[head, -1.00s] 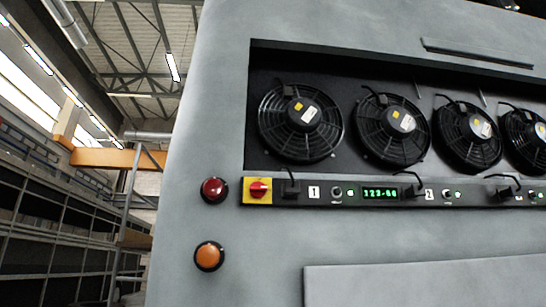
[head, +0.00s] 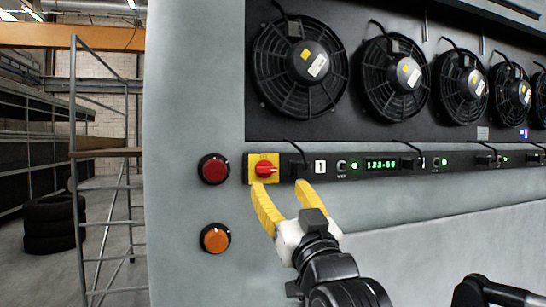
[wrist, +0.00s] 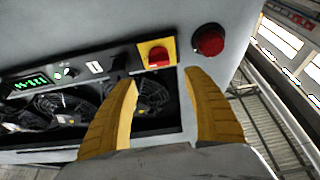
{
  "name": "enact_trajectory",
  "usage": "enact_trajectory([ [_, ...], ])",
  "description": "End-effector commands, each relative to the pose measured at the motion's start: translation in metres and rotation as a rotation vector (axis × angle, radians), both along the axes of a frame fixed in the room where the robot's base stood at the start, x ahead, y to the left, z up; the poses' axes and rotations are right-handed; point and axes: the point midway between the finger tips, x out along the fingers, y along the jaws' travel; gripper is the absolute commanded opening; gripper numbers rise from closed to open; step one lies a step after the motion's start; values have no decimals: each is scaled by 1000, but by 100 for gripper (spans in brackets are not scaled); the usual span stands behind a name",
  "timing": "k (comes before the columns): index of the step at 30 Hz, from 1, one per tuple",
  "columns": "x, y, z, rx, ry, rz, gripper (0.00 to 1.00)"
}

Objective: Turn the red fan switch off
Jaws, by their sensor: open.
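The red fan switch (head: 265,168) is a red rotary knob on a yellow square plate (head: 254,177) at the left end of the black control strip. In the head view its grip lies about level. It also shows in the wrist view (wrist: 158,57), beyond and between my fingertips. My gripper (head: 284,190) has yellow fingers, open and empty, just below the switch in the head view. The left fingertip overlaps the plate's lower edge in the picture; I cannot tell whether it touches. In the wrist view the fingers (wrist: 165,82) stand apart with nothing between them.
A red round button (head: 214,169) and an orange one (head: 215,238) sit left of the switch. The strip has small toggles and a green display (head: 381,164). Several black fans (head: 300,66) are above. Stacked tyres (head: 54,223) and a metal scaffold (head: 105,200) stand at left.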

Motion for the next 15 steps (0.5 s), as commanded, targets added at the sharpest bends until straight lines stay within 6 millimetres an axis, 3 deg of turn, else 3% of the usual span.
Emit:
enact_trajectory([
  [9, 55, 16, 25, 1, 2, -1, 59],
  [15, 79, 22, 34, 0, 2, -1, 59],
])
